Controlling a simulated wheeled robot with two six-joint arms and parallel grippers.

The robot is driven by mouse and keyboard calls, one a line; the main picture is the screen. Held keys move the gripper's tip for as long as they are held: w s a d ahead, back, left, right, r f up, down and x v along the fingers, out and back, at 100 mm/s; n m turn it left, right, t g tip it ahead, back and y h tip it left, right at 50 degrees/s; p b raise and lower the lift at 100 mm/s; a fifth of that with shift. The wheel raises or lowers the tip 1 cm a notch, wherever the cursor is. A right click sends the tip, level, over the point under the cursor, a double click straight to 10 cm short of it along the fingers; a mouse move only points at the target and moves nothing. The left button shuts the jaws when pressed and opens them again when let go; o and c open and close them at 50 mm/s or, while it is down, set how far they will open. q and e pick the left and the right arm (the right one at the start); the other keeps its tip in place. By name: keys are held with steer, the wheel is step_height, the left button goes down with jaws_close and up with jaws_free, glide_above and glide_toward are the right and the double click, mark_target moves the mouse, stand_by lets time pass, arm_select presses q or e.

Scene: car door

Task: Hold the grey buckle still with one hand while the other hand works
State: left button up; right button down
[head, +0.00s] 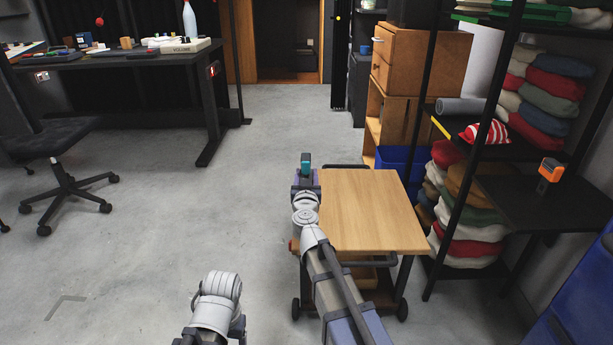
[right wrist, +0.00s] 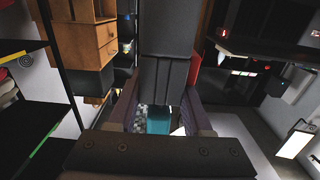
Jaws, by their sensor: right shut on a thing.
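My right gripper (head: 305,180) is out over the far left corner of the wooden-topped cart. Its purple-grey fingers (right wrist: 160,118) are shut on a dark grey block (right wrist: 167,80), with a teal patch (right wrist: 158,121) between the fingers. In the head view the held thing (head: 306,160) is small, teal and dark, and stands up past the fingertips. I cannot tell whether it is the grey buckle; no other grey buckle is clear to see. My left arm shows only a grey link low in the head view; its gripper is not in view.
The cart's wooden top (head: 370,212) is bare. A black shelf rack with folded cloths (head: 470,205) and an orange device (head: 551,170) stands right of it. A dark desk (head: 130,60) and an office chair (head: 65,180) are at the left. The floor between is clear.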

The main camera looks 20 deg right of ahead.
arm_select(q)
jaws_close()
stand_by(0.3)
stand_by(1.1)
